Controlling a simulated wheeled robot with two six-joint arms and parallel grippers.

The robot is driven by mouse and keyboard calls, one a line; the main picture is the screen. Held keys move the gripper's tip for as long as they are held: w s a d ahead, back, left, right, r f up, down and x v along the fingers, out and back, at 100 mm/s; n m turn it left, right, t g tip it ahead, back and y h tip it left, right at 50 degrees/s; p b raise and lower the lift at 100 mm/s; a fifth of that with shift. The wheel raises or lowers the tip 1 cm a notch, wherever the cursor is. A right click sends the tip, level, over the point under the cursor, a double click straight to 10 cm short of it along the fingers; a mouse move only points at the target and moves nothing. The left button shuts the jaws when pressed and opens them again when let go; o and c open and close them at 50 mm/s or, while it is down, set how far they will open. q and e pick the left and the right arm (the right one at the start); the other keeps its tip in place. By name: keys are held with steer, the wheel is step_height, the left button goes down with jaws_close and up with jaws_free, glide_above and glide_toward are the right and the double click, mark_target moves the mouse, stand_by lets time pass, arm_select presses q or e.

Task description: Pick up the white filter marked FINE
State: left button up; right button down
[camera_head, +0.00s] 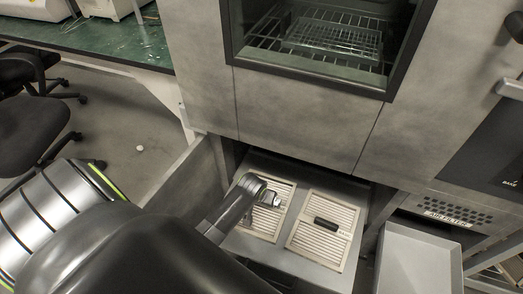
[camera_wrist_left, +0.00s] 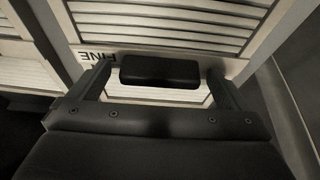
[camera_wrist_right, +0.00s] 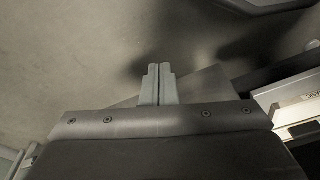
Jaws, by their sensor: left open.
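The white filter marked FINE (camera_wrist_left: 98,56) is a slatted panel with a black handle (camera_wrist_left: 160,71); its lettering shows upside down in the left wrist view. In the head view it is the left filter (camera_head: 257,222) of two in a grey drawer, partly covered by my left gripper (camera_head: 270,197). In the left wrist view my left gripper (camera_wrist_left: 160,80) is open, its fingers on either side of the handle, with gaps at both ends. My right gripper (camera_wrist_right: 158,82) has its fingers together and holds nothing in the right wrist view.
A second white filter (camera_head: 337,258) with a black handle lies to the right in the drawer (camera_head: 262,162). An empty grey tray (camera_head: 420,262) is farther right, below an AIR FILTER label (camera_head: 446,218). Cabinet fronts rise behind, with a wire-racked oven (camera_head: 330,40). Chairs stand left.

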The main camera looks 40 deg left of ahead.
arm_select(q)
steer(key=shift+c, duration=0.5)
steer(key=c, duration=1)
steer(key=shift+r, duration=0.1)
